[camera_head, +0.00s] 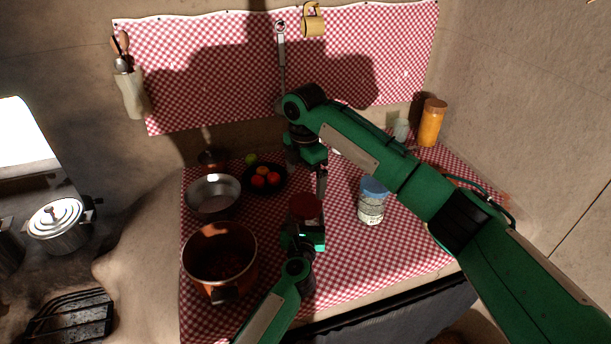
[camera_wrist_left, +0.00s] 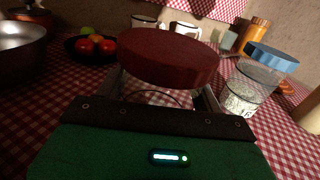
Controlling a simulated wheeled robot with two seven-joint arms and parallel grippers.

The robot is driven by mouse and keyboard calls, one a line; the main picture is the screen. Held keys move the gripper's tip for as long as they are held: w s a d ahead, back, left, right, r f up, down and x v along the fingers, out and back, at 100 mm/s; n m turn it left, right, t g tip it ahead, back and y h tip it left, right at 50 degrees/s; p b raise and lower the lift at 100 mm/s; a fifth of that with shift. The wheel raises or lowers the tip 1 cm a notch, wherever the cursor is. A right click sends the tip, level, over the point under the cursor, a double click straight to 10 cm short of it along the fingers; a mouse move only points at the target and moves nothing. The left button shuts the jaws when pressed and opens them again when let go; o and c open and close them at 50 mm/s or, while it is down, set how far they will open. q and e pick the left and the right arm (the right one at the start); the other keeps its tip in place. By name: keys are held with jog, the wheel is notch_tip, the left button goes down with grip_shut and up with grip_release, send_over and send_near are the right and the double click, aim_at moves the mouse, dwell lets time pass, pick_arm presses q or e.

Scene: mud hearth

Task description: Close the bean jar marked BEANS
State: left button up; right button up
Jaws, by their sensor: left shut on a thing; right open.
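A dark red lid (camera_head: 306,207) sits over my left gripper (camera_head: 306,230) at the middle of the cloth; the lid (camera_wrist_left: 168,58) looks slightly tilted in the wrist view. My left gripper is shut on what looks like a clear glass jar (camera_wrist_left: 158,97) beneath this lid. Its label and contents are hidden, and I cannot tell whether the lid is seated. My right gripper (camera_head: 321,183) is open and empty, pointing down above and slightly right of the red lid. A glass jar with a blue lid (camera_head: 371,204) stands to the right; its label is only partly visible (camera_wrist_left: 243,97).
A copper pot (camera_head: 220,262), a metal bowl (camera_head: 213,197) and a dark fruit plate (camera_head: 262,187) stand left. An orange jar (camera_head: 432,124) and pale mugs (camera_wrist_left: 186,30) are at the back. The checkered cloth (camera_head: 345,255) is clear front right.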

aim_at(306, 203)
jog(key=shift+d+n, duration=0.1)
jog(key=shift+n, duration=0.3)
jog(key=shift+f, duration=0.1)
jog(key=shift+f, duration=4)
